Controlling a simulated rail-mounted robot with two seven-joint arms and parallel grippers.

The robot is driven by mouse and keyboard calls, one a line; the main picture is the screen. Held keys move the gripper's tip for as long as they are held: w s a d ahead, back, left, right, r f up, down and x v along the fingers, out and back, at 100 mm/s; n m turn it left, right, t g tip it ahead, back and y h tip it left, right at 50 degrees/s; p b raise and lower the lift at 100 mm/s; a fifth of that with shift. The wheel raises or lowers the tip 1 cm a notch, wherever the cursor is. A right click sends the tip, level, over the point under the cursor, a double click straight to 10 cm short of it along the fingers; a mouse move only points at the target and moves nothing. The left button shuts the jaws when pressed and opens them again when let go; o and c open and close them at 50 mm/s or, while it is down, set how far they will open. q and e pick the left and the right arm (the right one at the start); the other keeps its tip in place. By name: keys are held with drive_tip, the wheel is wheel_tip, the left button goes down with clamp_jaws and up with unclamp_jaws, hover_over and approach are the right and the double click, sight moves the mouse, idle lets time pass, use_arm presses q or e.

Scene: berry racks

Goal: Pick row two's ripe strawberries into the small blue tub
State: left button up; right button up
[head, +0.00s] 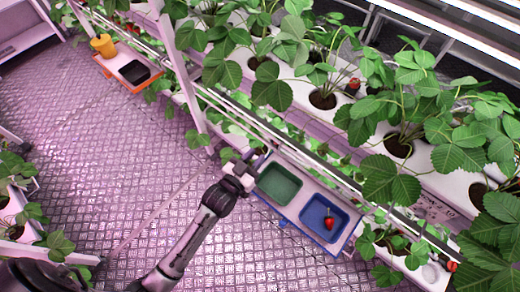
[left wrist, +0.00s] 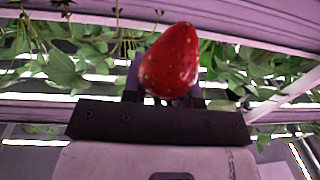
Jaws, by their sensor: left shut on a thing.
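My left gripper (head: 257,162) is beside the left end of the tub shelf, close to the green tub. It is shut on a ripe red strawberry (left wrist: 170,62), which fills the space between the fingers in the left wrist view. That berry is hard to make out in the head view. The small blue tub (head: 309,223) sits on the shelf to the right of the green tub and holds one red strawberry (head: 329,220). More red fruit shows on the rack, one berry (head: 354,84) among the upper plants and one (head: 452,266) at the lower right. My right gripper is not in view.
The green tub (head: 278,184) looks empty. White planter rows with leafy plants (head: 385,180) and a rail run along the right. A further shelf with a yellow pot (head: 103,45) and black tub (head: 134,73) stands at upper left. The patterned floor (head: 110,150) is open.

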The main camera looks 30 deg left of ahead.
use_arm(q)
drive_tip(key=shift+s, duration=0.25)
drive_tip(key=shift+s+a+r+p, duration=0.1)
drive_tip(key=shift+s+a+p, duration=0.1)
drive_tip(key=shift+s+p, duration=0.3)
drive_tip(key=s, duration=0.1)
drive_tip(key=s+p, duration=0.1)
drive_tip(key=s, duration=0.1)
drive_tip(key=shift+s+a, duration=0.3)
drive_tip(key=shift+s, duration=0.05)
